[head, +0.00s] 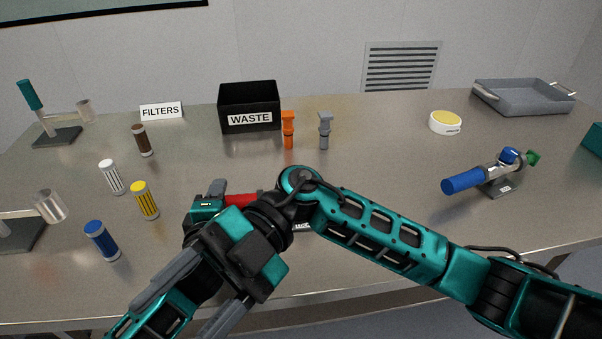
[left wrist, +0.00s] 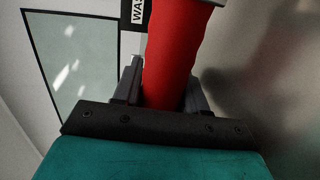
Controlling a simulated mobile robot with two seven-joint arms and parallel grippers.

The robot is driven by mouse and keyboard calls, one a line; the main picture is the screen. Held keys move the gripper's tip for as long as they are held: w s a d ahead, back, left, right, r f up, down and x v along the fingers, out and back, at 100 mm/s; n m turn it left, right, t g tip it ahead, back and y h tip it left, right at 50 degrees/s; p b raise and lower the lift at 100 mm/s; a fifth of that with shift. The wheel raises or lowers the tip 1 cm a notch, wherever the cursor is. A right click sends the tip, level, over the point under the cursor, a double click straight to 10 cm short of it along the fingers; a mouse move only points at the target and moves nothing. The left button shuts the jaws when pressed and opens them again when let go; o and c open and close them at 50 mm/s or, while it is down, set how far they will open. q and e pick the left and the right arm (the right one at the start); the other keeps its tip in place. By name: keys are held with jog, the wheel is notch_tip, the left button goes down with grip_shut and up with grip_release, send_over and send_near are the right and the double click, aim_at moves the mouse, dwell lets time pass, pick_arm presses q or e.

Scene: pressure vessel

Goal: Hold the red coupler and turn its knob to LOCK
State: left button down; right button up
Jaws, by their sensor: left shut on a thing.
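The red coupler (head: 240,199) shows only as a short red piece beside my left gripper (head: 215,193) near the middle of the bench. In the left wrist view its smooth red body (left wrist: 175,50) stands between the two grey fingers, and the left gripper is shut on it. My right arm crosses in front and hides most of the coupler. Its knob is not visible. A bit of a white label with dark lettering (head: 303,227) shows under the right arm, mostly covered. My right gripper (head: 168,318) points toward the lower left, its grey fingers apart and nothing seen between them.
Several filters, including a blue one (head: 102,240) and a yellow one (head: 145,200), stand on the left. The black WASTE bin (head: 250,97) is at the back. A blue-handled valve (head: 480,178) and grey tray (head: 524,99) are right.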

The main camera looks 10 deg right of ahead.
jog(key=w+d+r+m+t+h, duration=0.25)
jog(key=w+d+t+h, duration=0.2)
jog(key=w, duration=0.35)
jog(key=w+d+r+m+t+h, duration=0.1)
jog(key=w+d+m+t+h, duration=0.3)
jog(key=w, duration=0.5)
jog(key=w+d+r+m+t+h, duration=0.1)
jog(key=w+d+r+t+h, duration=0.1)
jog(key=w+d+t+h, duration=0.35)
jog(key=shift+g+y, duration=0.5)
jog(key=shift+y, duration=0.4)
jog(key=w+f, duration=0.1)
jog(key=f, duration=0.2)
jog(key=w+d+f, duration=0.1)
jog(key=f, duration=0.3)
jog(key=w+f, duration=0.1)
jog(key=f, duration=0.3)
jog(key=shift+w+d+f, duration=0.15)
jog(key=shift+d+f, duration=0.05)
jog(key=shift+f, duration=0.5)
jog(key=c, duration=1.1)
